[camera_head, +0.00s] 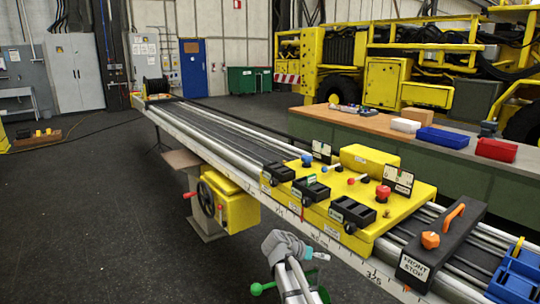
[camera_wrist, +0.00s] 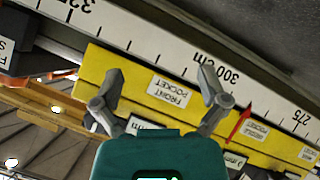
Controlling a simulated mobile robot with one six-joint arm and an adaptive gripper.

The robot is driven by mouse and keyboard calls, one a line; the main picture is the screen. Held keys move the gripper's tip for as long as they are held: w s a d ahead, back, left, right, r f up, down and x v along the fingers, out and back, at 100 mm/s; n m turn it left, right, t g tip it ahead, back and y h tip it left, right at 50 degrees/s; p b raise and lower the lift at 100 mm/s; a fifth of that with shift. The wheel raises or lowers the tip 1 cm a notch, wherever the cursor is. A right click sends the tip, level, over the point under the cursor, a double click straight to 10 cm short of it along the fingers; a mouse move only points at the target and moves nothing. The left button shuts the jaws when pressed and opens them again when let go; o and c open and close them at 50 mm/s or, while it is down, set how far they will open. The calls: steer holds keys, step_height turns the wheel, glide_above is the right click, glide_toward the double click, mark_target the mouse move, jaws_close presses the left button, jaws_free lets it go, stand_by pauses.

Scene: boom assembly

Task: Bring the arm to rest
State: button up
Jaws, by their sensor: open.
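My gripper (camera_wrist: 162,92) is open in the wrist view, with its two grey fingers spread wide and nothing between them. Behind the fingers is the front face of a yellow carriage (camera_wrist: 140,68) with a white "FRONT POCKET" label. I cannot tell the distance between them. In the head view, part of my arm (camera_head: 290,270) shows at the bottom, in front of the rail. The yellow carriage (camera_head: 402,215) sits on the rail there, and it carries several black bins and coloured knobs.
A long rail with a scale (camera_head: 225,160) runs from back left to front right. A black "FRONT STOP" block (camera_head: 428,258) with orange handles sits right of the carriage. A handwheel (camera_head: 206,198) juts out below the rail. A bench (camera_head: 440,165) stands behind.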

steer(key=s+d+f+n+g+y, duration=0.1)
steer(key=s+f+n+g+y, duration=0.25)
steer(key=s, duration=0.65)
steer(key=s+f+n+g+y, duration=0.1)
steer(key=s+f+n+y, duration=0.25)
steer(key=s+y, duration=0.5)
step_height(320, 180, up, 14)
steer(key=s+h+p, duration=0.1)
steer(key=p, duration=1.4)
steer(key=shift+s+r+m+h+p, duration=0.25)
steer(key=shift+s+m+h+p, duration=0.05)
steer(key=shift+s+h+p, duration=0.1)
steer(key=shift+d, duration=0.1)
